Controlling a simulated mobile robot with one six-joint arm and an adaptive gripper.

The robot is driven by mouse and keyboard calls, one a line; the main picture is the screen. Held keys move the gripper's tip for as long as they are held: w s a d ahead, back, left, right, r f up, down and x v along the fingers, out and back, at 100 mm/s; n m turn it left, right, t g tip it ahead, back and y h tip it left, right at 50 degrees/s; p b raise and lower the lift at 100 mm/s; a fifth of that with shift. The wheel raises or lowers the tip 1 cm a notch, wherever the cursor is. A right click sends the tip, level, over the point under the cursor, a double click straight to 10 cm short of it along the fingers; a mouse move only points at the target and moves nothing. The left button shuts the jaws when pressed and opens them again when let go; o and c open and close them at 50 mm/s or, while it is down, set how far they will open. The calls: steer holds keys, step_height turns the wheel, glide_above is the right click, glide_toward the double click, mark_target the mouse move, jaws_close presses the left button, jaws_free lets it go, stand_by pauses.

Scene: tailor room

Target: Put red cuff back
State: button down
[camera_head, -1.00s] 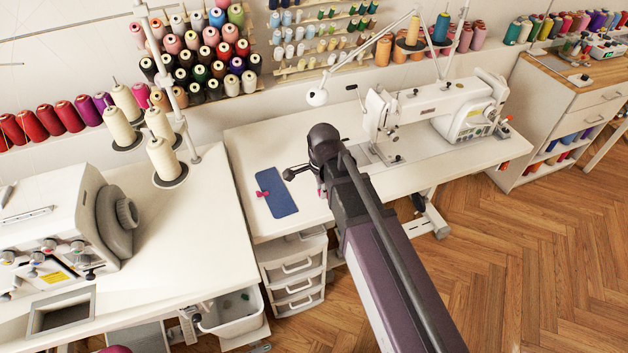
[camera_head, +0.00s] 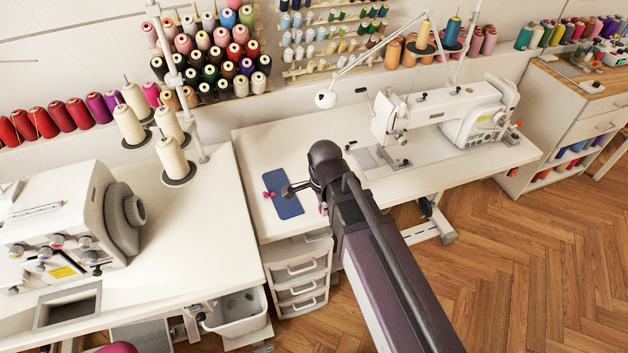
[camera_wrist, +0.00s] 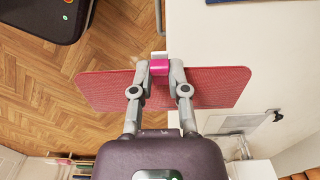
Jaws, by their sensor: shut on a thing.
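The red cuff (camera_wrist: 218,84) is a flat red rectangle, seen in the wrist view. My gripper (camera_wrist: 159,68) is shut on a magenta clip-like piece (camera_wrist: 159,67) at the cuff's middle. The cuff spreads out to both sides of the fingers, apparently off the table, with wooden floor and white tabletop behind it. In the head view my arm hides most of the gripper and cuff. A blue cuff (camera_head: 287,204) with a red-pink piece (camera_head: 269,189) lies flat on the white table (camera_head: 262,150), just left of my arm's end.
A sewing machine (camera_head: 455,110) stands on the table to the right. A lamp (camera_head: 327,98) and thread racks are behind. Another machine (camera_head: 70,215) and thread cones stand on the left table. White drawers (camera_head: 300,283) are below. Bare tabletop surrounds the blue cuff.

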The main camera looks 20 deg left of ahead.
steer(key=b, duration=0.1)
glide_above(309, 179)
steer(key=s, duration=0.3)
steer(key=shift+w+d+f, duration=0.25)
steer(key=shift+d+f, duration=0.2)
steer(key=shift+f, duration=0.25)
steer(key=shift+f+b, duration=1.8)
steer(key=shift+b, duration=0.15)
steer(key=shift+f, duration=0.15)
steer(key=c, duration=0.6)
jaws_free()
steer(key=shift+c, duration=0.2)
steer(key=shift+r, duration=0.2)
step_height(309, 179, up, 12)
steer(key=p, duration=1.2)
